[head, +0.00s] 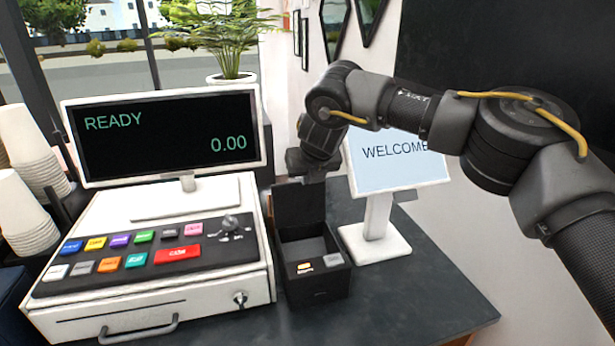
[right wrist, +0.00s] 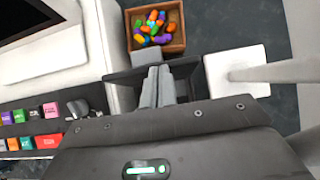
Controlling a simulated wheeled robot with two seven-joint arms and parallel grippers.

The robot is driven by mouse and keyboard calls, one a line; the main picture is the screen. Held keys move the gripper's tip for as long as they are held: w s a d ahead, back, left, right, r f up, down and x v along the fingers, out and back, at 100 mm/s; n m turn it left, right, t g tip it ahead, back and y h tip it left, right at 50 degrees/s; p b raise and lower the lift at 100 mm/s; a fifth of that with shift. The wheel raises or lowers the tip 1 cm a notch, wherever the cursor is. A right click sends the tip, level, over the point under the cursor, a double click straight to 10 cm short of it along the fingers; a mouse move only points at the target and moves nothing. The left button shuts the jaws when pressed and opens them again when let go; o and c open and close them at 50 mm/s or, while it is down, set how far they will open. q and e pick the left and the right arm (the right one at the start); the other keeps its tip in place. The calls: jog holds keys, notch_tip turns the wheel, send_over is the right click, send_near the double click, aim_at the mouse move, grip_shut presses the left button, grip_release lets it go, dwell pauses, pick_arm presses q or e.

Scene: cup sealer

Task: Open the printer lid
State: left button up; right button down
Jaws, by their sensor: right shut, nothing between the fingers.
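The black printer (head: 318,285) stands on the dark counter between the cash register and the welcome screen. Its lid (head: 299,206) is raised and stands about upright at the back, with the grey inside of the printer showing. My right gripper (head: 304,180) is just behind and above the raised lid, pointing down; its fingertips are hidden in the head view. In the right wrist view my right gripper (right wrist: 157,80) is shut and empty, its fingers beside the dark lid (right wrist: 123,76). I cannot tell whether they touch it. My left gripper is not in view.
The white cash register (head: 160,300) stands close on the left. The welcome screen (head: 385,165) on its white base stands close on the right. A wooden box of colourful pieces (right wrist: 155,28) lies behind the printer. The counter (head: 415,300) is clear at front right.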

jog(key=b+v, duration=0.3)
jog(key=v, duration=0.7)
jog(key=shift+s+r, duration=0.25)
